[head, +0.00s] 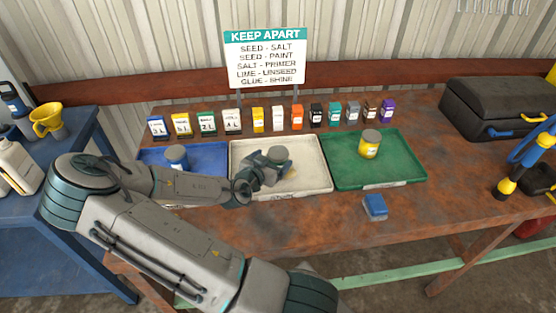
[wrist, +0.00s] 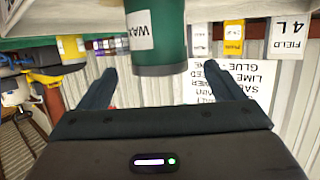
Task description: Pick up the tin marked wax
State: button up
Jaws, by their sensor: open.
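The tin marked WAX (wrist: 155,40) is green with a white label and shows upside down in the wrist view. In the head view, a tin with a grey lid (head: 277,154) stands in the white tray (head: 310,180), mostly hidden behind my gripper (head: 268,168). My gripper also shows in the wrist view (wrist: 160,80). It is open, with its fingers apart and the tin's near end at about the level of the fingertips, between them in the picture. I cannot tell whether either finger touches it.
A blue tin (head: 175,158) stands in the blue tray (head: 150,157), left. A yellow tin (head: 369,148) stands in the green tray (head: 405,170), right. Several small boxes line the back beneath a KEEP APART sign (head: 265,60). A blue block (head: 375,207) lies in front; a black case (head: 495,105) is back right.

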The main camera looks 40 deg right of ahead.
aim_at(275, 155)
jog(key=shift+p+x, duration=0.35)
jog(key=shift+x, duration=1.25)
jog(key=c, duration=1.2)
jog(key=shift+c, duration=0.2)
jog(key=shift+r, duration=0.25)
